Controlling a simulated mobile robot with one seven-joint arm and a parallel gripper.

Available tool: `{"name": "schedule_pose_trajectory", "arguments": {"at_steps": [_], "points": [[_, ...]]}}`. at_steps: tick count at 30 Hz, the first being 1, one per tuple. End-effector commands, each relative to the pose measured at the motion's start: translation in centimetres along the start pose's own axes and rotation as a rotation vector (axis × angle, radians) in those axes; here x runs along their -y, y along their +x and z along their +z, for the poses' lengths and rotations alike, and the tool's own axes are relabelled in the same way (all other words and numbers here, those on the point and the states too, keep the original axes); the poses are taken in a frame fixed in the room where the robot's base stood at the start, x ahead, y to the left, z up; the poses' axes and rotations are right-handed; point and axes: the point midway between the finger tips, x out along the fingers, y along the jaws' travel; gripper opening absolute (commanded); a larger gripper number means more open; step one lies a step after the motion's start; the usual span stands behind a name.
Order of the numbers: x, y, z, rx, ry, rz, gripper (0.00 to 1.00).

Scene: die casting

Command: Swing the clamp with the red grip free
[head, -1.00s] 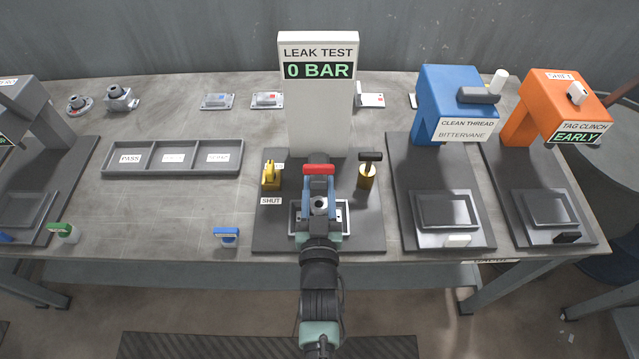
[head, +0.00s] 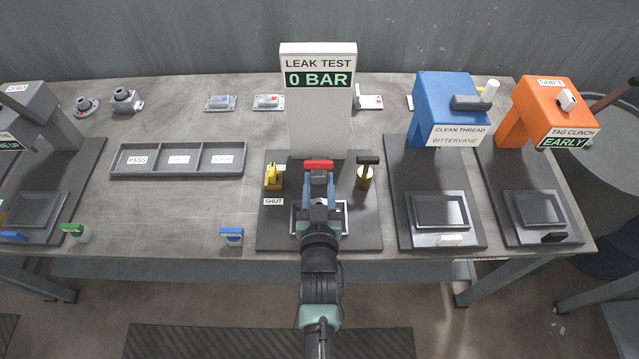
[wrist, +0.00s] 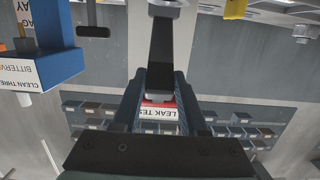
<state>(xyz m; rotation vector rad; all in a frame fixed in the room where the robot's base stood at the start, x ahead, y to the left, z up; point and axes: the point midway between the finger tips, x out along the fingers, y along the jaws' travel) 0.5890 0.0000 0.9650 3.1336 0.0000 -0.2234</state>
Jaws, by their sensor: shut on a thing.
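The clamp's red grip (head: 318,164) stands in front of the leak test column (head: 319,115), which reads 0 BAR. My gripper (head: 319,182) reaches in from the front, its blue fingers closed around the clamp at the grip. In the wrist view, my gripper (wrist: 168,92) has a dark clamp bar (wrist: 173,45) running between its fingers, with a strip of the red grip (wrist: 150,101) behind. My wrist hides most of the clamp's lower part and the part in the nest (head: 341,215) below it.
A yellow valve (head: 272,178) stands close left of the clamp, by a SHUT label. A brass post with a dark handle (head: 364,177) stands close right. The blue clean-thread station (head: 440,95) is farther right; a three-bin tray (head: 178,174) lies left.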

Motion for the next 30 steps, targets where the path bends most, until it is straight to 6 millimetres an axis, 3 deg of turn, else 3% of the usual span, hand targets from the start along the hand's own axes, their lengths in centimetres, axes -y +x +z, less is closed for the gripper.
{"name": "schedule_pose_trajectory", "arguments": {"at_steps": [30], "points": [[0.0, 0.8, -1.8, 0.134, 0.0, 0.0, 0.0]]}}
